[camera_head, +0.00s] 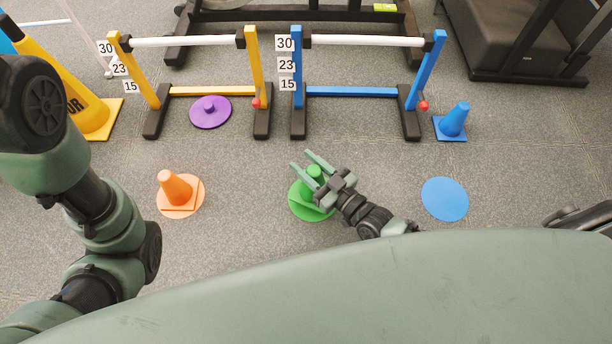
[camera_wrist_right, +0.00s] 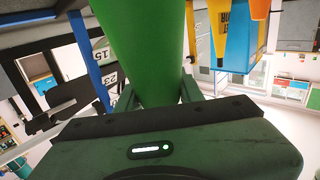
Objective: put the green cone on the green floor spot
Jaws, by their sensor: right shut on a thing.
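The green cone (camera_head: 313,174) is upright between the fingers of my right gripper (camera_head: 300,158), which is shut on it. In the right wrist view the cone (camera_wrist_right: 145,45) fills the space between the fingers. The flat round green floor spot (camera_head: 303,212) lies directly under the cone in the head view. The cone's base overlaps the spot, partly hidden by the gripper; I cannot tell whether it touches the floor. My left arm comes in at the left, and its gripper is out of view.
An orange cone (camera_head: 175,188) stands on an orange spot to the left. A blue spot (camera_head: 445,199) lies bare to the right. A blue cone (camera_head: 455,119) stands beside the blue hurdle (camera_head: 350,91). A purple disc (camera_head: 210,112) lies under the yellow hurdle (camera_head: 210,91).

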